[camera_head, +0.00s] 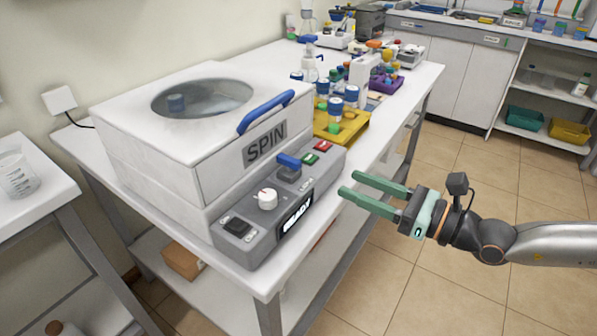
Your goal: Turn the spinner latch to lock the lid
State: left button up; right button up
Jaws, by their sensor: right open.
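The spinner (160,183) is a white box labelled SPIN on the white table. Its lid (135,122) is down, with a round window (205,97) and a blue handle (266,111) at its front right. The latch (288,162) is a small blue lever on the grey control panel, below the handle. My right gripper (347,184) is open and empty, with green fingers pointing left. It is in front of the panel, to the right of the latch and apart from it. My left gripper is not in view.
The panel also holds a white knob (267,198), a black switch (236,227), a display reading READY (296,215), and green and red buttons (323,146). A yellow rack (345,131) with blue-capped bottles stands behind the spinner. Floor (450,290) in front is clear.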

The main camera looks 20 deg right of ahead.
aim_at(300, 162)
pick_arm(q)
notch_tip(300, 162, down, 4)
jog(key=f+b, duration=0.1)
jog(key=b, duration=0.5)
pick_arm(e)
jog(key=p+x, duration=0.6)
jog(key=x, duration=0.1)
jog(key=p+x, duration=0.3)
jog(key=shift+w+a+r+p, duration=0.25)
jog(key=shift+w+p, duration=0.1)
jog(key=shift+x, duration=0.75)
jog(key=shift+f, duration=0.25)
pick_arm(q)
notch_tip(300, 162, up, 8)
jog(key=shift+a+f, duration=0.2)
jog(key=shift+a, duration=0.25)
pick_arm(e)
grip_shut()
